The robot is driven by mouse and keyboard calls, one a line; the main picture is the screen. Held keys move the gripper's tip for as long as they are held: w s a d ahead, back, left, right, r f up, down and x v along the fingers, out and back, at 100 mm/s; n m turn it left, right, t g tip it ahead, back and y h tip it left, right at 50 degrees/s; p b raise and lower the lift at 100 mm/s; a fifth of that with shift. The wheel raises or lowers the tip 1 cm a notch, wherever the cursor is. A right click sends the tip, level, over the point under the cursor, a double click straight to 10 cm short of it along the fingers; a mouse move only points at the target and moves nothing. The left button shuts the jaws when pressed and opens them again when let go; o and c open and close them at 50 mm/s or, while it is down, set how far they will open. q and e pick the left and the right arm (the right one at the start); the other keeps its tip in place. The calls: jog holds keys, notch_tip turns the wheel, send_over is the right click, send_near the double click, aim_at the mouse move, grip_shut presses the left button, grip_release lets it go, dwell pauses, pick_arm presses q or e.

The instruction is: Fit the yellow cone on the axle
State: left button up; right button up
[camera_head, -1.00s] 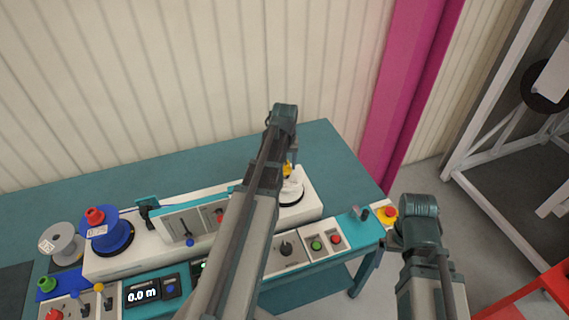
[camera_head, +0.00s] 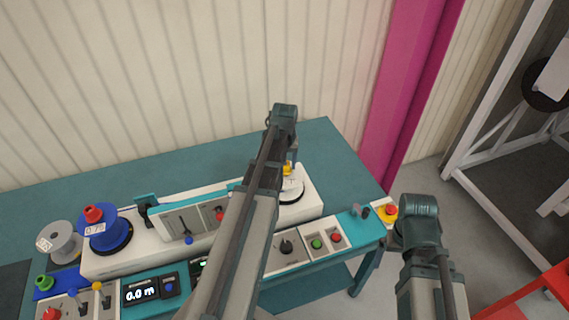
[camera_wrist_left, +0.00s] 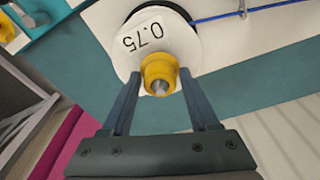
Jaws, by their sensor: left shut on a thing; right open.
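The yellow cone (camera_wrist_left: 158,68) sits around the tip of the grey axle (camera_wrist_left: 160,88) in the left wrist view, over the white reel (camera_wrist_left: 183,42) labelled 0.75. The axle's end shows through the cone's opening. My left gripper (camera_wrist_left: 160,76) has one finger on each side of the cone and is shut on it. In the head view the cone (camera_head: 288,168) is a small yellow patch above the white reel (camera_head: 291,191), partly hidden by my left arm. My right arm comes in at the lower right; its gripper does not show.
A blue reel (camera_head: 108,232) with a red cone (camera_head: 93,213) stands at the machine's left, with a grey reel (camera_head: 60,243) beside it. A green cone (camera_head: 45,282) is at the front left. A red stop button (camera_head: 390,210) is at the right corner. The table's back is clear.

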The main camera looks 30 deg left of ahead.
pick_arm(q)
jog(key=shift+f, duration=0.1)
jog(key=o, duration=1.5)
jog(key=shift+c, duration=0.2)
jog(key=shift+o, duration=0.3)
notch_tip(320, 180, up, 8)
jog(key=p, duration=0.8)
jog(key=shift+f, duration=0.1)
notch_tip(320, 180, down, 7)
jog(key=b, duration=0.6)
jog(key=shift+r+b, duration=0.2)
jog(key=shift+b, duration=0.2)
